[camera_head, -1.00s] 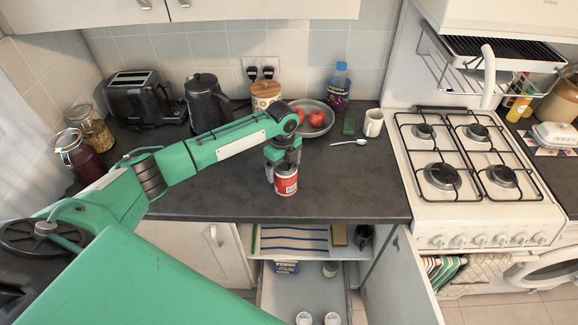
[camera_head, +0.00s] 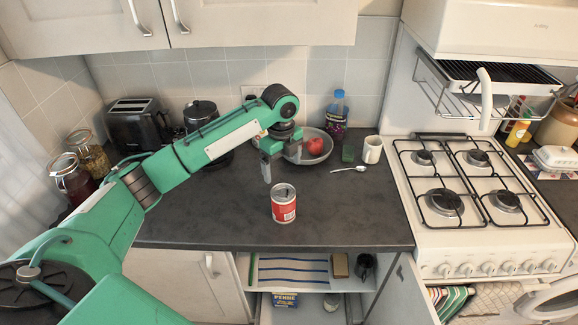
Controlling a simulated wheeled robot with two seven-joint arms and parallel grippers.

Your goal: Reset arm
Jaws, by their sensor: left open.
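My left gripper (camera_head: 283,164) is above the counter, fingers pointing down, open and empty. A red and white can (camera_head: 284,204) stands upright on the dark counter (camera_head: 340,215), a little nearer to me than the gripper and apart from it. My left arm reaches in from the left across the counter. My right gripper is not in view.
Behind the gripper is a pan (camera_head: 318,138) holding a red apple (camera_head: 315,146). The kettle is partly hidden. A gas hob (camera_head: 466,185) is at right. Wall cupboards (camera_head: 262,18) hang above. A shelf lies open below.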

